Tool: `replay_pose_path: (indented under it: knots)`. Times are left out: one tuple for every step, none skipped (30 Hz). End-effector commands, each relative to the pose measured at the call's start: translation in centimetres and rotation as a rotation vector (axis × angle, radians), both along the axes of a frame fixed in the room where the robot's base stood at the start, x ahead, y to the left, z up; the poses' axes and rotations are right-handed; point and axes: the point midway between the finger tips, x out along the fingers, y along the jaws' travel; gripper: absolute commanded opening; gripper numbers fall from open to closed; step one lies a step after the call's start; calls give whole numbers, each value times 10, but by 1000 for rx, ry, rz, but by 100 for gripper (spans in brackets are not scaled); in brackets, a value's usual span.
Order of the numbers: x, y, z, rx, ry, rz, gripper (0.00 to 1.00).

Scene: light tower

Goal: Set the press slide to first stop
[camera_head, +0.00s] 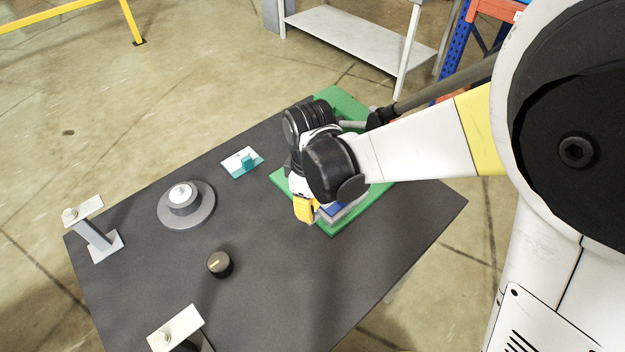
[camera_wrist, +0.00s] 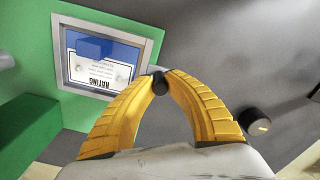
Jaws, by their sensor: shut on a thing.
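My gripper (camera_head: 306,210) has yellow fingers and is over the near part of the green press base (camera_head: 283,179). In the wrist view, its fingertips (camera_wrist: 160,76) are closed on a small dark round knob (camera_wrist: 160,84). The knob is beside a grey-framed panel with a blue block (camera_wrist: 105,45) and a white label reading "RATING" (camera_wrist: 97,74), set on the green base (camera_wrist: 35,55). The fingers and arm hide most of the press in the head view. I cannot make out the slide or any stop marks.
On the dark table (camera_head: 140,290) are a black knob with a yellow mark (camera_head: 219,264), a grey round dial (camera_head: 186,203), a teal piece on a white plate (camera_head: 246,161) and grey brackets (camera_head: 94,235).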

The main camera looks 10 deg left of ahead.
Motion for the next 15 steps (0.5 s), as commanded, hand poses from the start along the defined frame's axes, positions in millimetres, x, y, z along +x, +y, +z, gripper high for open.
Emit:
replay_pose_path:
  knots:
    - [8, -6, 0, -2, -3, -7, 0]
    - [13, -10, 0, -2, -4, -8, 0]
    - [20, -17, 0, -3, -3, -8, 0]
    - [26, -22, 0, -3, -3, -10, 0]
    - [31, -27, 0, -3, -4, -9, 0]
    - [38, -32, 0, -3, -4, -9, 0]
    - [44, -37, 0, -3, -3, -8, 0]
    - [48, -40, 0, -2, -4, -9, 0]
    - [53, -44, 0, -2, -4, -7, 0]
    - [56, -47, 0, -2, -4, -6, 0]
    - [58, -49, 0, -2, -4, -6, 0]
    - [61, -51, 0, -2, -4, -5, 0]
    - [62, -52, 0, -2, -4, -3, 0]
    - [62, -53, 0, -2, -3, -3, 0]
    - [62, -53, 0, -2, -3, -2, 0]
